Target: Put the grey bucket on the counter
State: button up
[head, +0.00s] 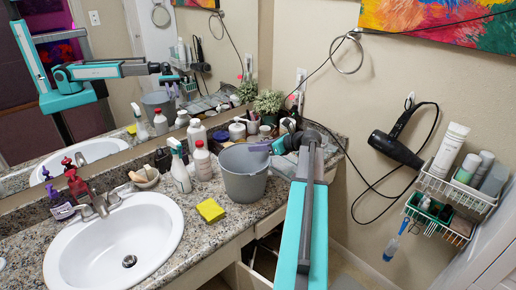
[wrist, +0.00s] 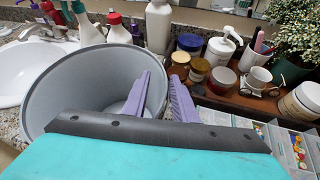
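The grey bucket (head: 243,175) is upright at the counter's (head: 215,228) front edge, right of the sink. It appears to rest on the granite, though its underside is hidden. My gripper (head: 270,146) reaches over it from the right. In the wrist view the bucket (wrist: 75,85) fills the left side, open end up and seemingly empty. The purple fingers of my gripper (wrist: 160,95) straddle its wall, one inside and one outside.
A yellow sponge (head: 211,210) lies left of the bucket. A red-capped white bottle (head: 201,162) and a spray bottle (head: 179,168) stand behind it. Several jars and a potted plant (head: 268,104) crowd the back right. The white sink (head: 115,242) is at left. A hair dryer (head: 396,149) hangs at right.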

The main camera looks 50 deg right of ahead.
jog(key=b+v, duration=0.1)
jog(key=v, duration=1.1)
jog(key=shift+a, duration=0.1)
dwell(0.5)
